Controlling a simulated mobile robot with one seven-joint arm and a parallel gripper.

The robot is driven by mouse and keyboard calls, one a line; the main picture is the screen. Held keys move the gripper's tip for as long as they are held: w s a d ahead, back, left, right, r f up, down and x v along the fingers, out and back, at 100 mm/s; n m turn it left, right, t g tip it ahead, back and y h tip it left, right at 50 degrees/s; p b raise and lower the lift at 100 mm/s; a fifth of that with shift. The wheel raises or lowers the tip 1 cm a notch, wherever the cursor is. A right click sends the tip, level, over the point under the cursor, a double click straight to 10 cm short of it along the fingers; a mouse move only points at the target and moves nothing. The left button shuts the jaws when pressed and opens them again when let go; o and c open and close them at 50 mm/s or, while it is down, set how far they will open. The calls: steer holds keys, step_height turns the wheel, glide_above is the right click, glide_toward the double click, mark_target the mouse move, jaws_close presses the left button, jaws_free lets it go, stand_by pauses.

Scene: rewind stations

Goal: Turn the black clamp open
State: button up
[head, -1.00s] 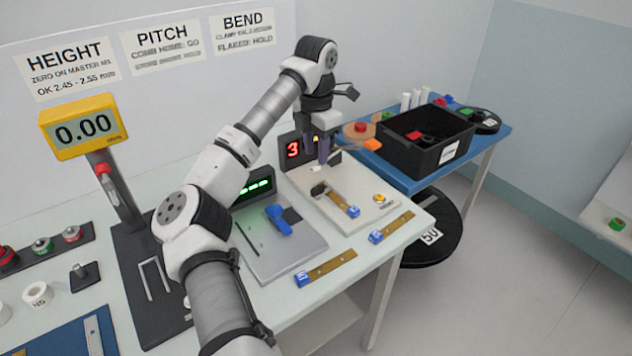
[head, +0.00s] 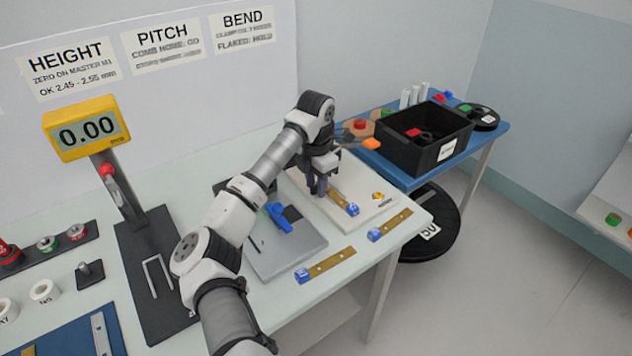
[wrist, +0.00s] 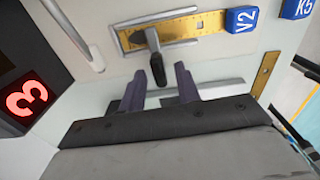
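The black clamp (wrist: 157,68) shows in the wrist view as a dark handle on a grey stem. It lies over the brass strip (wrist: 188,26) tagged V2, on the pale fixture plate. My gripper (wrist: 160,84) is open, its two dark fingers apart on either side of the handle's tip. I cannot tell whether either finger touches it. In the head view my gripper (head: 318,187) is low over the pale plate (head: 365,208) and hides the clamp.
The red "3" display (wrist: 25,98) stands close at the left in the wrist view. A grey plate with a blue part (head: 279,217) lies to the left in the head view. Loose brass strips (head: 335,260) lie in front. A black crate (head: 425,140) stands on the blue table.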

jaws_close()
steer(key=shift+n, duration=0.3)
steer(key=n+b, duration=0.1)
steer(key=n, duration=0.2)
steer(key=shift+n, duration=0.4)
steer(key=n+b, duration=0.1)
steer(key=n, duration=0.2)
steer(key=shift+d+n, duration=0.1)
steer(key=shift+n, duration=0.2)
steer(key=n+b, duration=0.2)
steer(key=n, duration=0.2)
steer(key=shift+d+n, duration=0.1)
steer(key=shift+n, duration=0.2)
steer(key=shift+r+n+b, duration=0.1)
steer(key=shift+n+b, duration=0.45)
steer(key=shift+n, duration=1.45)
steer(key=shift+d, duration=0.1)
